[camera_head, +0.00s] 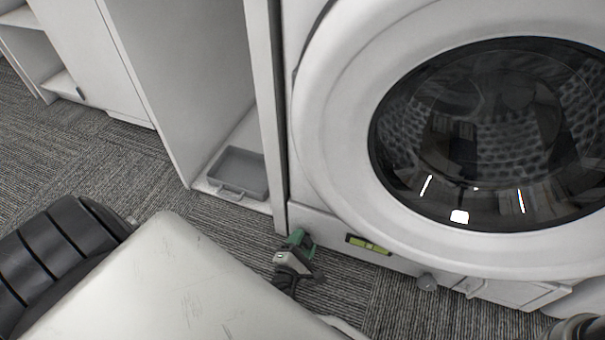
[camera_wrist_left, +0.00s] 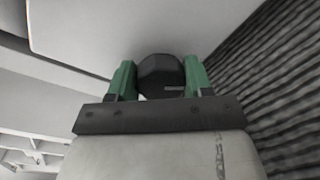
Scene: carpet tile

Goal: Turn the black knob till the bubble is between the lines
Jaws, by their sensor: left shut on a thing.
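The black knob (camera_wrist_left: 160,72) sits low by the white underside of the washing machine in the left wrist view. My left gripper (camera_wrist_left: 159,80) has its green fingers on both sides of the knob and is shut on it. In the head view, my left gripper (camera_head: 301,245) is at the machine's lower left corner, and the knob is hidden. The level (camera_head: 368,244), with a yellow-green vial, is on the machine's lower front, right of my gripper. The bubble and lines are too small to read.
The white washing machine (camera_head: 345,130) with its round glass door fills the right. A grey tray (camera_head: 239,172) lies in the open cabinet on the left. Grey striped carpet (camera_head: 110,165) is clear at far left.

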